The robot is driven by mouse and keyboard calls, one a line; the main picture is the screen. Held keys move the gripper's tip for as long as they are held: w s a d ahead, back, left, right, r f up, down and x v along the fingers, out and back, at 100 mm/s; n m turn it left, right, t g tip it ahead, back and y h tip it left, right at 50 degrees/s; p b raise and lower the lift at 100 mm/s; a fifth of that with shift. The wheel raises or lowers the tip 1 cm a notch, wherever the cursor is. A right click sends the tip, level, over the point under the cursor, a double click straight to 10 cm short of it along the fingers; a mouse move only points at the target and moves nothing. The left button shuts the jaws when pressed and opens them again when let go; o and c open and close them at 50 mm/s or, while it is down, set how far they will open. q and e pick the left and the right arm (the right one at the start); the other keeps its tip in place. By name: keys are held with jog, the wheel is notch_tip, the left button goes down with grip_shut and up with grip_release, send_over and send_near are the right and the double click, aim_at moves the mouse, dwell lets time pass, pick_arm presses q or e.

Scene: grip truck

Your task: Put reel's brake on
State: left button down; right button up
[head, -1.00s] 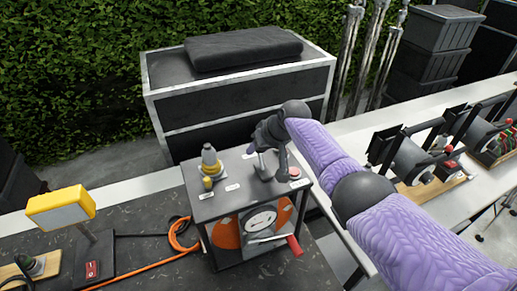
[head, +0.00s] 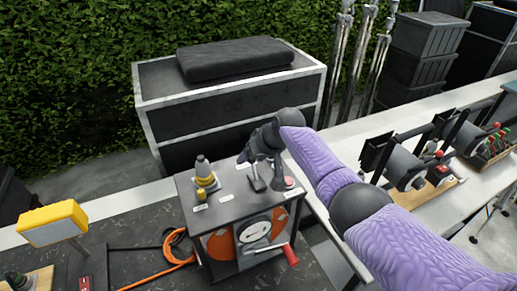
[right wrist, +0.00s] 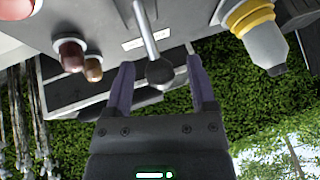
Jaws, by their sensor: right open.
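The reel (head: 252,230) is a dark box with orange discs, a white dial and a red-handled crank on its front. On its top a metal lever, likely the brake, shows in the right wrist view (right wrist: 151,35), with a dark ball knob (right wrist: 160,73). My right gripper (head: 260,165) is over the reel's top. In the right wrist view its two purple fingers (right wrist: 162,70) are open, one on each side of the knob, with gaps between. In the head view the gripper partly hides the lever. My left gripper is in neither view.
On the reel's top are a yellow-and-grey plug (head: 205,174) and a red button (head: 290,183). An orange cable (head: 170,250) lies at left near a yellow lamp (head: 53,223). A black case (head: 235,105) stands behind. More reels (head: 405,158) stand at right.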

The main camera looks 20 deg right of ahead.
jog(key=p+v, duration=0.1)
jog(key=v, duration=0.8)
jog(key=shift+f, duration=0.15)
